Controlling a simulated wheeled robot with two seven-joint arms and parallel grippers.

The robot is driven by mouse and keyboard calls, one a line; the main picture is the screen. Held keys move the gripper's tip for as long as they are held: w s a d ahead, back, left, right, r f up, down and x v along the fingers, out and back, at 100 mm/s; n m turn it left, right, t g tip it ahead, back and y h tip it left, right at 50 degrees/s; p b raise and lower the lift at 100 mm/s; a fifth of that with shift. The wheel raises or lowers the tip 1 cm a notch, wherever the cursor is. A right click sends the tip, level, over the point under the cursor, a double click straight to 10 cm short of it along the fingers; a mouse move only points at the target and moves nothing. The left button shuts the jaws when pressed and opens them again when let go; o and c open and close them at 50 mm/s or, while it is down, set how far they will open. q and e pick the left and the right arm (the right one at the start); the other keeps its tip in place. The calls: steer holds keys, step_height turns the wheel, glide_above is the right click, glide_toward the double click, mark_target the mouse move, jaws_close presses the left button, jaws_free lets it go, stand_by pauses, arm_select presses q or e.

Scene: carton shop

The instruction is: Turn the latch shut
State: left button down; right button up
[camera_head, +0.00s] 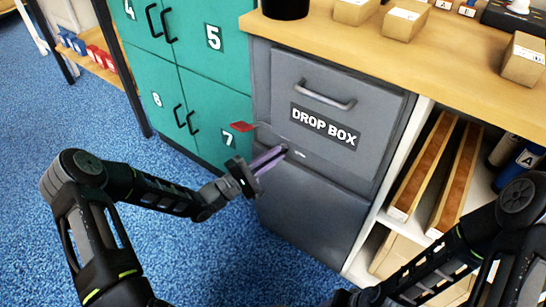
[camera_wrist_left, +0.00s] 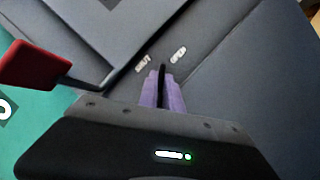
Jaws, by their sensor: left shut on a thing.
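The grey drop box (camera_head: 325,95) has a pull handle above its label. Below the door's lower edge is a small dark latch (camera_wrist_left: 162,72), seen in the left wrist view between my purple fingertips. The left gripper (camera_head: 282,150) is shut on the latch; its fingers cover most of it. The wrist view shows a "SHUT" mark (camera_wrist_left: 142,63) left of the latch and an "OPEN" mark (camera_wrist_left: 178,54) on the right. The latch's exact angle is hard to tell behind the fingers. My right arm is at the lower right, but its gripper does not show.
A red flag on a dark rod (camera_wrist_left: 35,65) sticks out at the box's left side, close to my left gripper. Green lockers (camera_head: 205,95) stand to the left. Open shelves with long cartons (camera_head: 425,165) are to the right. Blue carpet lies clear in front.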

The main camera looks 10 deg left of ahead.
arm_select(q)
steer(key=shift+s+d+f+n+t+y+b, duration=0.15)
steer(key=shift+n+t+y+b, duration=0.65)
steer(key=shift+n, duration=1.85)
steer(key=shift+w+d+f+n+t+y+b, duration=0.1)
steer(key=shift+n+t+y+b, duration=0.65)
steer(key=shift+n, duration=1.95)
steer(key=shift+s+d+f+n+t+y+b, duration=0.15)
steer(key=shift+n+t+y+b, duration=0.6)
steer(key=shift+n, duration=1.9)
steer(key=shift+r+t+y+p, duration=0.15)
steer(key=shift+t+y+p, duration=0.15)
steer(key=shift+t+y, duration=0.15)
steer(key=c, duration=1.5)
jaws_free()
